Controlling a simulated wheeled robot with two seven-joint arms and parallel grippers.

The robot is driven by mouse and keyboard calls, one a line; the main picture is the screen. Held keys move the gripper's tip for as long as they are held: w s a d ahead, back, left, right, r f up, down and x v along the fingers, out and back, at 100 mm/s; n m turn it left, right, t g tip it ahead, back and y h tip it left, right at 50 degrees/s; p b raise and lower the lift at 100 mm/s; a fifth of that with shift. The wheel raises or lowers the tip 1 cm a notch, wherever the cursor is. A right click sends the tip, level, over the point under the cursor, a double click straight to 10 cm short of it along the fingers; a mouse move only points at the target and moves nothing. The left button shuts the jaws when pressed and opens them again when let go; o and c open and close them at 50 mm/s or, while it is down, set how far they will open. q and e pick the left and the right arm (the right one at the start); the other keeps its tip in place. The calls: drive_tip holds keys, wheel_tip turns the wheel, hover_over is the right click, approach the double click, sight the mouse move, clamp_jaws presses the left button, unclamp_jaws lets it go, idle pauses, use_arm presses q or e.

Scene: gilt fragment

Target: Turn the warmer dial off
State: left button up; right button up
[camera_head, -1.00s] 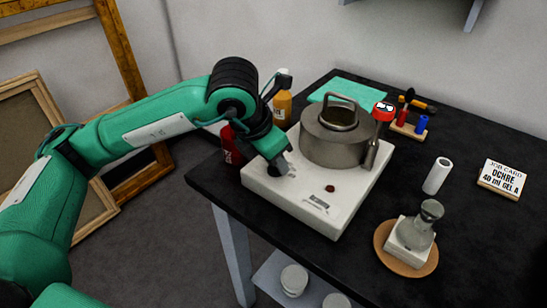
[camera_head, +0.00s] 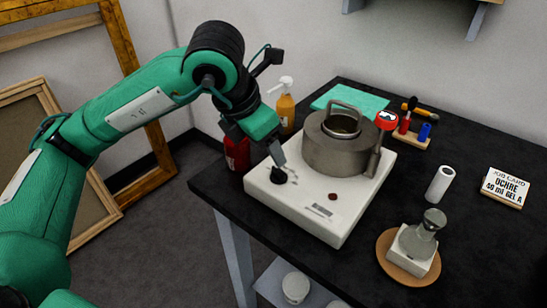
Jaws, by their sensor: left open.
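The white warmer (camera_head: 310,215) stands near the left edge of the black table. Its black dial (camera_head: 279,176) is at the front left corner of its top; which way it points I cannot tell. A small dark red lamp or button (camera_head: 332,196) is to the right of the dial. A grey metal pot (camera_head: 340,150) with a lid handle and a red-topped gauge sits on the warmer. My left gripper (camera_head: 278,158) is open and empty, just above and behind the dial, seemingly clear of it. My right gripper is out of view.
A red bottle (camera_head: 236,150) and an orange pump bottle (camera_head: 286,110) stand behind the warmer's left side. A flask on a white block (camera_head: 410,258), a white roll (camera_head: 440,183) and a job card (camera_head: 505,187) are to the right. A tool rack (camera_head: 408,136) is behind.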

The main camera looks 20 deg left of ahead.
use_arm(q)
drive_tip(key=v, duration=0.6)
drive_tip(key=shift+r, duration=0.3)
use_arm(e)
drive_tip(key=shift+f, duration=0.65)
use_arm(q)
drive_tip(key=shift+s, duration=0.1)
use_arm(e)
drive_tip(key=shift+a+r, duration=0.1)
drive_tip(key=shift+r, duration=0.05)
